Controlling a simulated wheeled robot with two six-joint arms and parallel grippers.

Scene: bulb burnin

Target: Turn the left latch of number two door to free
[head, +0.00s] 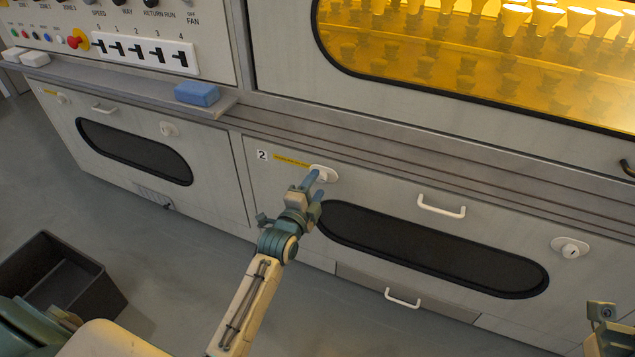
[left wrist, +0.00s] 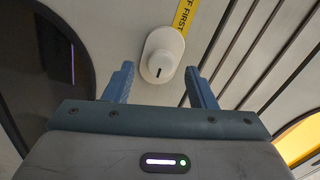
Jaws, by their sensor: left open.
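The number two door (head: 375,205) is a pale panel with a dark rounded window and a "2" label at its upper left. Its left latch (head: 326,173) is a white knob on an oval plate, partly hidden behind my left gripper. In the left wrist view the latch (left wrist: 160,62) shows whole, with a short dark mark on the knob. My left gripper (head: 314,187) is open in front of it; in the wrist view its two blue fingers stand either side below the knob. I cannot tell if they touch. My right gripper (head: 601,312) shows only partly at the lower right edge.
The door has a white handle (head: 441,206) and a right latch (head: 570,248). A ledge above carries a blue block (head: 197,94). Another door with a dark window (head: 135,152) is at left. A dark open bin (head: 62,285) stands on the floor, lower left.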

